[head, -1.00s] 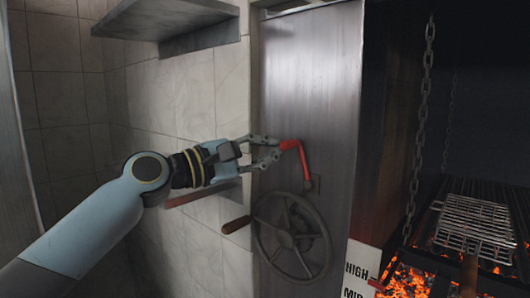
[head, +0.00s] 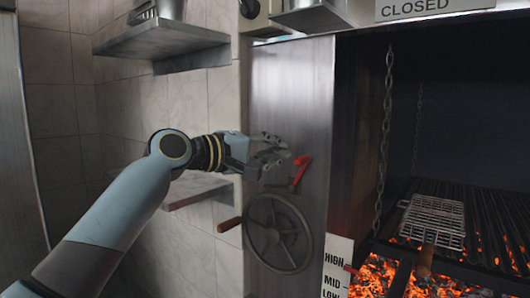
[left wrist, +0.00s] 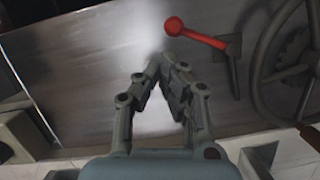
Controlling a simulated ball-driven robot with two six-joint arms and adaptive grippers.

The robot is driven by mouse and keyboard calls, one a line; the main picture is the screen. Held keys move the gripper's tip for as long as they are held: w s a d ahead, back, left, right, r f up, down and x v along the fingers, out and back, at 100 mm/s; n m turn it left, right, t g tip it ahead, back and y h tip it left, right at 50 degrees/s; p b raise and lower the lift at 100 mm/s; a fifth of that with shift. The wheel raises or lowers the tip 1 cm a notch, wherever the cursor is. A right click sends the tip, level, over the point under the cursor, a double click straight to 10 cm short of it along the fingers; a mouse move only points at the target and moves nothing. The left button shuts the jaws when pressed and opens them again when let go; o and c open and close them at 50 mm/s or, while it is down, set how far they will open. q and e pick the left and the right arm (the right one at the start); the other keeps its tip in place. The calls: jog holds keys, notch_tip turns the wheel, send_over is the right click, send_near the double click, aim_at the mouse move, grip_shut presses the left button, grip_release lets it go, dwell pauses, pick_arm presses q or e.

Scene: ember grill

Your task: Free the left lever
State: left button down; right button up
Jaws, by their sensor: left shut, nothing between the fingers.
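The red lever (head: 300,172) is mounted on the steel panel beside the grill opening, above the handwheel. In the head view it leans up and slightly right from its mount. In the left wrist view the red lever (left wrist: 200,36) shows a round knob and a bracket at its other end. My left gripper (head: 283,149) is just up and left of the lever in the head view, shut and empty. In the left wrist view its fingertips (left wrist: 166,62) are together, apart from the lever. My right gripper is not in view.
A spoked handwheel (head: 277,233) with a wooden handle (head: 229,225) is below the lever. A steel shelf (head: 160,40) juts out at upper left, a lower shelf (head: 195,190) behind my arm. A chain (head: 385,140) hangs before the grill with glowing embers (head: 375,275).

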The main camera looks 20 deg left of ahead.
pick_arm(q)
jog(key=shift+d+f+m+y+p, duration=0.1)
jog(key=shift+d+m+y+p, duration=0.25)
jog(key=shift+d+m, duration=0.55)
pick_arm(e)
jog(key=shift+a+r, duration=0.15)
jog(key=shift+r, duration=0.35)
pick_arm(q)
jog(key=shift+a, duration=0.1)
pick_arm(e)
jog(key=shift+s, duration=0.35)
